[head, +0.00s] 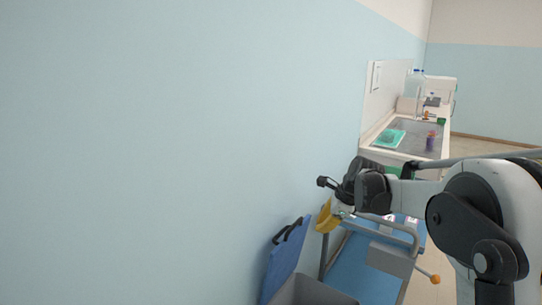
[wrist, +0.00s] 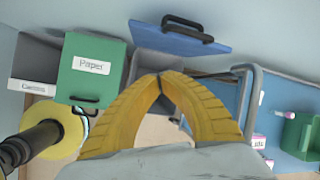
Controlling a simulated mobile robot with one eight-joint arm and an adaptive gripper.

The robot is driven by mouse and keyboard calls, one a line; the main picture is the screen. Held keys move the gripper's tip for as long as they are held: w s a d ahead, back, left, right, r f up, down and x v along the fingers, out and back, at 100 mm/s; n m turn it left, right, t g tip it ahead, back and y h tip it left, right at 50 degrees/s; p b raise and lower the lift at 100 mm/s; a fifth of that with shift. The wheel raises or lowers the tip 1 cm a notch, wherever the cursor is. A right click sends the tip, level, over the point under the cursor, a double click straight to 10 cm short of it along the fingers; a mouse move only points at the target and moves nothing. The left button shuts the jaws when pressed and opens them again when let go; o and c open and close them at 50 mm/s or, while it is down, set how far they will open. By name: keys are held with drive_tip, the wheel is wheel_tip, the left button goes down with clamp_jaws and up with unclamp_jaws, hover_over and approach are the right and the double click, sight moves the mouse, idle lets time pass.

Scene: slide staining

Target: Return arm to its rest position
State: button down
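My arm reaches in from the right of the head view. My gripper (head: 325,216) has yellow fingers and hangs near the pale blue wall, above the blue-topped surface. In the wrist view the two yellow fingers of the gripper (wrist: 160,75) curve together and meet at the tips. Nothing shows between the tips, so it looks shut and empty. In the head view, part of the fingers is hidden behind the dark wrist.
A blue panel with a black handle (head: 283,262) stands near the wall. A green box marked Paper (wrist: 88,88) is at left in the wrist view. A blue surface (head: 362,270) with a grey rail lies below my arm. Farther back is a counter with a sink (head: 405,139).

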drive_tip(key=s+r+n+t+h, duration=0.1)
drive_tip(key=s+r+n, duration=0.4)
drive_tip(key=s, duration=0.5)
drive_tip(key=s+r+n+h, duration=0.1)
drive_tip(key=s+r+n, duration=0.35)
drive_tip(key=s, duration=0.45)
drive_tip(key=s+d+f+n+t+h, duration=0.1)
drive_tip(key=s+f+n, duration=0.1)
drive_tip(key=s+n, duration=0.3)
drive_tip(key=s+d+f+n+t, duration=0.1)
drive_tip(key=s+f+n, duration=0.2)
drive_tip(key=s, duration=0.9)
drive_tip(key=n, duration=0.3)
drive_tip(key=shift+s+h, duration=0.15)
drive_tip(key=shift+h, duration=0.25)
